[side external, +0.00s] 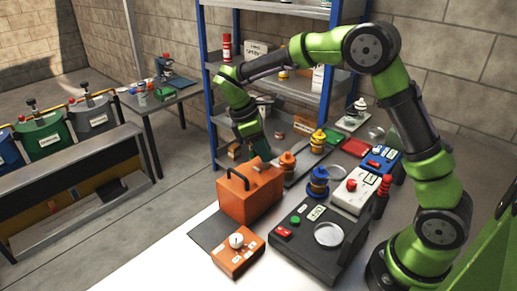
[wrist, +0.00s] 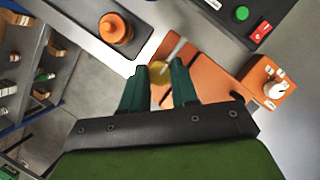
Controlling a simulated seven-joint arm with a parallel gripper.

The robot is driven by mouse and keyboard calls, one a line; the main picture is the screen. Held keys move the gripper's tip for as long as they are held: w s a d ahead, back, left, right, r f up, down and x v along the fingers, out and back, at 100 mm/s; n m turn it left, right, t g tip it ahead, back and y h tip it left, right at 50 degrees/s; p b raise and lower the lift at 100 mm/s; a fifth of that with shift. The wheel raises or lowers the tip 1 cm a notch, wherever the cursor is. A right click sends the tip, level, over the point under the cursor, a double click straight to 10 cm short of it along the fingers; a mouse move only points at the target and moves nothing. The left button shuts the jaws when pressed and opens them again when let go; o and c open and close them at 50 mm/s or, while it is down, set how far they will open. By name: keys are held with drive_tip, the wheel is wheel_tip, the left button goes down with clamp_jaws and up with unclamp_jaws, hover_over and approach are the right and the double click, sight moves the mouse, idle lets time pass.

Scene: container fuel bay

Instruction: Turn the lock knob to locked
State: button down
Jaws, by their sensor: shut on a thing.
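A white knob (side external: 236,240) sits on a small orange box (side external: 225,261) in front of the case; this knob also shows in the wrist view (wrist: 278,89), apart from my gripper.
A dark panel (side external: 290,255) with a green button and red switch stands right of the case. An orange cylindrical piece (wrist: 115,29) is close to my gripper. A blue-framed shelf (side external: 209,90) stands behind. The white table (side external: 190,272) has free room at front.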

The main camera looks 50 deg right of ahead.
drive_tip(key=shift+m, duration=0.3)
drive_tip(key=m+y, duration=0.1)
drive_tip(key=m, duration=0.2)
drive_tip(key=shift+w+d+m+g, duration=0.1)
drive_tip(key=shift+m+g, duration=0.2)
drive_tip(key=shift+g, duration=0.1)
drive_tip(key=m+y, duration=0.1)
drive_tip(key=m, duration=0.1)
drive_tip(key=m+y, duration=0.1)
drive_tip(key=m, duration=0.1)
drive_tip(key=shift+d+m+g, duration=0.15)
drive_tip(key=shift+m+g, duration=0.15)
drive_tip(key=m+y, duration=0.1)
drive_tip(key=m, duration=0.3)
drive_tip(key=shift+d+y, duration=0.1)
drive_tip(key=shift+y, duration=0.3)
drive_tip(key=shift+d+m+t+y, duration=0.1)
drive_tip(key=shift+m+t+y, duration=0.25)
drive_tip(key=shift+m, duration=0.9)
drive_tip(key=shift+m+t+y, duration=0.25)
drive_tip(key=shift+m+y, duration=0.2)
drive_tip(key=shift+m, duration=0.8)
drive_tip(key=c, duration=0.9)
unclamp_jaws()
drive_tip(key=shift+o, duration=0.2)
